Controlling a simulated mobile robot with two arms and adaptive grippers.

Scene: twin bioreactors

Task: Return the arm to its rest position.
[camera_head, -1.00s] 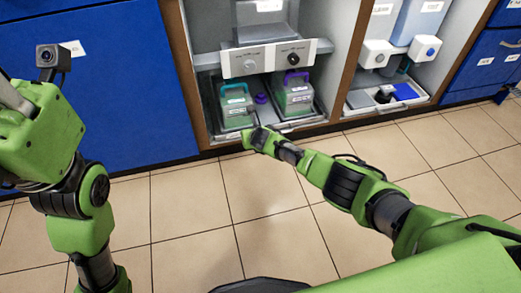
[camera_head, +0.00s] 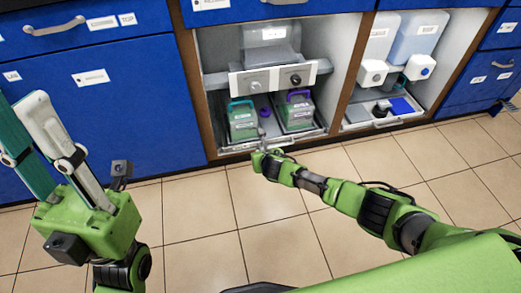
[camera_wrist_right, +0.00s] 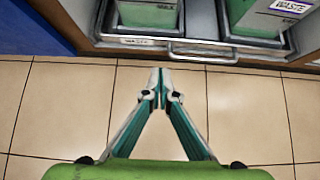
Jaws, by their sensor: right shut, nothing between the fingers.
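My right gripper (camera_head: 263,138) points at the cabinet's lower front from the floor side, just in front of the pull-out tray. In the right wrist view its fingertips (camera_wrist_right: 161,88) meet in a point, shut and empty, over bare floor tiles below the tray handle. Whether they touch the tray is not clear, but a gap shows in the wrist view. My left gripper (camera_head: 22,110) stands at the left edge of the head view, fingers pointing up in front of the blue cabinet.
The tray handle (camera_wrist_right: 205,54) is close beyond the right fingertips. The tray holds a teal-handled container (camera_head: 242,120) and a purple-handled container (camera_head: 299,110). A second bay with bottles (camera_head: 415,40) stands to the right. The tiled floor (camera_head: 205,215) between my arms is clear.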

